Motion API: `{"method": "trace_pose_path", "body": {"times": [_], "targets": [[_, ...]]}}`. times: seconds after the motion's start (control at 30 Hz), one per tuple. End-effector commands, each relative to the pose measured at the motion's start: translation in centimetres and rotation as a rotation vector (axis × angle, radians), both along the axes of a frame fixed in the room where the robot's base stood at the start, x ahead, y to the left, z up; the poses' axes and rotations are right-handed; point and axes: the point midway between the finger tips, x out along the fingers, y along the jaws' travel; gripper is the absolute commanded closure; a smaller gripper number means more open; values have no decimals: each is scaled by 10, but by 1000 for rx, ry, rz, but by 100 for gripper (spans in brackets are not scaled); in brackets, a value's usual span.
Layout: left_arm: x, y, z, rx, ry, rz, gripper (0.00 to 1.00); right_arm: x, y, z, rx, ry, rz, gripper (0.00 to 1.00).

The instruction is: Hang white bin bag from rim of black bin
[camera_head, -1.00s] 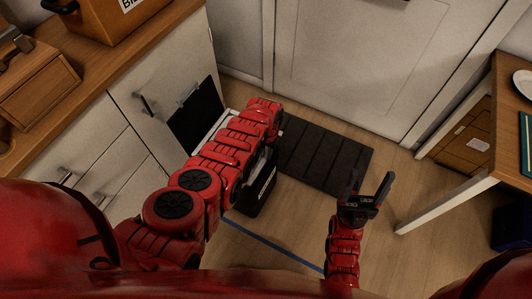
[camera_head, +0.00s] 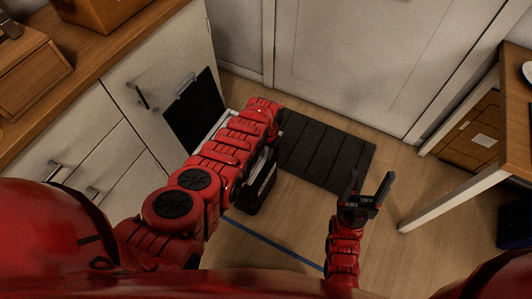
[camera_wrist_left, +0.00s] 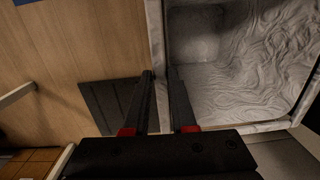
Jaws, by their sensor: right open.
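The black bin (camera_head: 262,190) stands on the floor in the head view, mostly hidden under my left arm, with its black lid (camera_head: 195,112) raised. A strip of white shows along its top. In the left wrist view the crinkled white bin bag (camera_wrist_left: 250,60) lines the bin's inside, and its white edge (camera_wrist_left: 155,30) runs along the opening. My left gripper (camera_wrist_left: 162,75) has its fingers apart, with this edge between or just beyond the tips; contact cannot be told. Its fingers are hidden in the head view. My right gripper (camera_head: 370,182) is open and empty, over the floor.
A white cabinet (camera_head: 140,60) with a wooden top stands at the left, beside the bin. A dark mat (camera_head: 325,150) lies before the white door (camera_head: 360,50). A wooden table with a white leg (camera_head: 455,198) is at the right.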

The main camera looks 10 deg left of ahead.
Motion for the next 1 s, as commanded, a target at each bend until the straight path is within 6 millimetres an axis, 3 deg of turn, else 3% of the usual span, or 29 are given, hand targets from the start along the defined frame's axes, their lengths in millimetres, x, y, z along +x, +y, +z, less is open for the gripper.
{"method": "trace_pose_path", "body": {"times": [0.03,0.17,0.53,0.7,1.0], "targets": [[0,0,0,0,0,0,66,0,0,0,0,0,0,30],[0,0,0,0,0,0,43,0,0,0,0,0,0,30],[0,0,6,0,-1,0,43,0,0,6,0,0,0,30],[2,-1,37,-2,-5,1,43,0,0,31,0,0,0,30],[4,-3,72,-1,-4,1,43,0,0,40,0,0,0,30]]}}
